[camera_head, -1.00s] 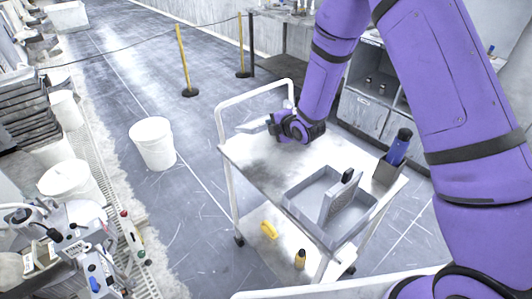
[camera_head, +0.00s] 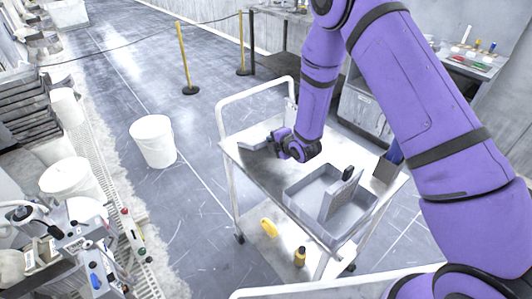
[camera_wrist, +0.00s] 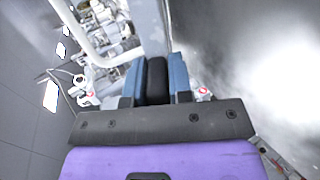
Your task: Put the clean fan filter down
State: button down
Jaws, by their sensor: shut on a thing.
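My gripper (camera_head: 273,138) is low over the far left part of the cart's top (camera_head: 262,168), pointing left. In the wrist view its two blue-grey fingers (camera_wrist: 155,80) are shut on a black handle-like piece (camera_wrist: 156,76). In the head view a flat light grey piece, which looks like the clean fan filter (camera_head: 251,138), shows at the fingertips. It lies close to the cart top near the rail; I cannot tell whether it touches. Most of the filter is hidden.
A grey tray (camera_head: 302,201) on the cart's near end holds an upright grey panel (camera_head: 332,205) with a black knob. A holder with a blue bottle (camera_head: 391,158) stands at the right edge. The cart's white rail (camera_head: 222,108) rises at the far left. The top between tray and gripper is clear.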

jog(key=c, duration=1.2)
grip_release()
jog(key=v, duration=0.8)
